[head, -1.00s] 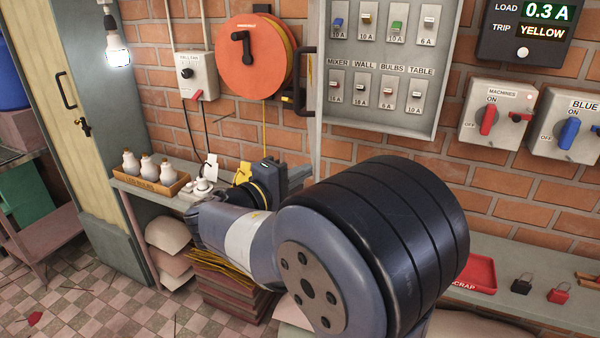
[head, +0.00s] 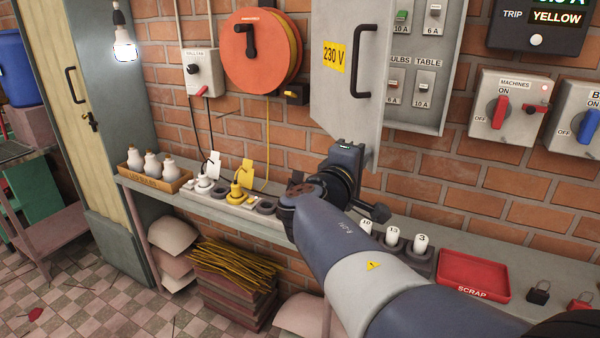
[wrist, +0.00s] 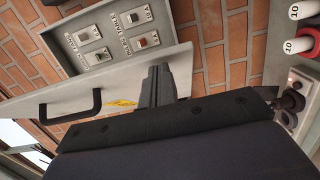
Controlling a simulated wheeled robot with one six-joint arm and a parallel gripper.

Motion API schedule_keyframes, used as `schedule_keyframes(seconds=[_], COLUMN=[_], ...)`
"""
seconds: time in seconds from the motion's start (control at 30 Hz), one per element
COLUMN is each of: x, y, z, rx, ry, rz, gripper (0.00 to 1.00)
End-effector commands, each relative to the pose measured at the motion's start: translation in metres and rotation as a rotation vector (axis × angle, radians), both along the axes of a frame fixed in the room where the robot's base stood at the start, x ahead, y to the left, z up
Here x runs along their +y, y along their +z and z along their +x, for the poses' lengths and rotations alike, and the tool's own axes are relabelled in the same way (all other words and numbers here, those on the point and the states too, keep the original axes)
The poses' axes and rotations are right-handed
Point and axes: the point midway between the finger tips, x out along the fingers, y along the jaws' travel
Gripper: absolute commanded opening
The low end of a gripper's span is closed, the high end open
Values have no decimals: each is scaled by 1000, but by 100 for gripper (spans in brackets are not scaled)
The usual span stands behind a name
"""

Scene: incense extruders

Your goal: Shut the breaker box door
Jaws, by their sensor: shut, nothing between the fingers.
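The breaker box door (head: 338,100) is a grey panel with a yellow 230 V label (head: 334,57) and a dark bar handle (head: 363,70) near its free right edge. It stands partly open, covering the left part of the breaker box (head: 447,60); some switches still show to its right. My gripper (head: 347,150) is shut and empty at the door's lower part. In the wrist view my gripper (wrist: 157,75) overlaps the door's outer face (wrist: 60,105), beside the handle (wrist: 70,108). I cannot tell whether it touches the door.
A shelf below holds a bulb tray (head: 155,183), numbered white fuses (head: 392,236) and a red scrap tray (head: 473,275). An orange reel (head: 255,50) hangs left of the door. Machine switch boxes (head: 507,105) are at the right.

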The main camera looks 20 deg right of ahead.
Motion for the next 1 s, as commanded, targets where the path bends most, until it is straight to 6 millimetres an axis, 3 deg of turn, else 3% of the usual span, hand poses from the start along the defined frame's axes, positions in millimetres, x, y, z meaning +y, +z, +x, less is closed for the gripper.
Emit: schedule_keyframes(seconds=[0.47,0.8,1.0], x=[-112,-195,-230], y=[-5,-3,-1], z=[-8,9,22], rx=[0,1,1], ry=[-9,-5,-3], rz=[1,2,2], gripper=[0,0,0])
